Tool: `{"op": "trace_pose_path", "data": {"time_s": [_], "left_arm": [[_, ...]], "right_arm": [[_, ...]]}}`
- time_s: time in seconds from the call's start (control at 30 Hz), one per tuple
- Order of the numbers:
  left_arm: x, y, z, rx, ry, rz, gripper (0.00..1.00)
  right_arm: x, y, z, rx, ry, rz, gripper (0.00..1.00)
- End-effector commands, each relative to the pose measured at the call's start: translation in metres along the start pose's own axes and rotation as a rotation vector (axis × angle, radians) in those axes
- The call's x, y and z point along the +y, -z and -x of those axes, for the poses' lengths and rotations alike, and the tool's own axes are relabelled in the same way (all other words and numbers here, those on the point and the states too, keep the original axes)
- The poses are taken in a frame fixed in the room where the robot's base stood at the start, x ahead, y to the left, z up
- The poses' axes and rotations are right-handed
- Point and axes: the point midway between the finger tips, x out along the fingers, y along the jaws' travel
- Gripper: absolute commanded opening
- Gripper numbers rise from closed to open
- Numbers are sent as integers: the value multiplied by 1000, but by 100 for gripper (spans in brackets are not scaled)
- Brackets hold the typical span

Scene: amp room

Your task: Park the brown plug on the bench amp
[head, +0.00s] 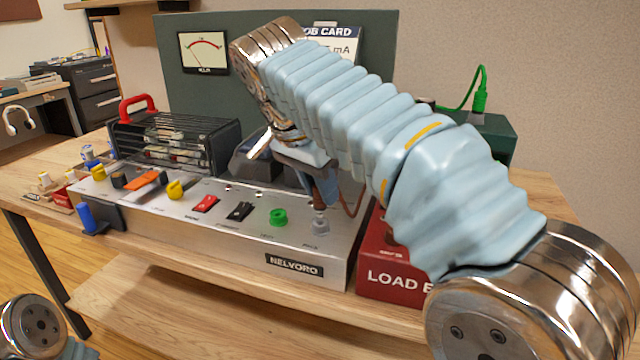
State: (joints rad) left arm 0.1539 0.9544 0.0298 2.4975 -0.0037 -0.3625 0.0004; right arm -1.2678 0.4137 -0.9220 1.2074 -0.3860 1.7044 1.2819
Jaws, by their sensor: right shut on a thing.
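The bench amp (322,268) is a silver box with a NELVORO plate, standing on the wooden bench. My right gripper (321,188) points down over the right end of its top panel. It is shut on the brown plug (320,206), which is mostly hidden between the fingers. The plug is upright, right above a grey socket (320,226) with a small label in front of it. I cannot tell whether its tip is inside the socket. A brown cord (352,205) runs from behind the gripper toward the right. My left gripper is out of view.
A red load box (385,270) stands close on the right, partly behind my arm. A black caged unit (175,142) stands behind left.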

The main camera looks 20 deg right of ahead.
Motion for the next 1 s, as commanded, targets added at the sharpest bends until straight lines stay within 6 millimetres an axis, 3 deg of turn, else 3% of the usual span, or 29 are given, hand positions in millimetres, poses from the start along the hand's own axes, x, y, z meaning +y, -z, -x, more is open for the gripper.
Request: {"op": "trace_pose_path", "data": {"time_s": [1.0], "left_arm": [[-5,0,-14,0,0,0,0]], "right_arm": [[0,-6,-15,0,0,-1,0]]}}
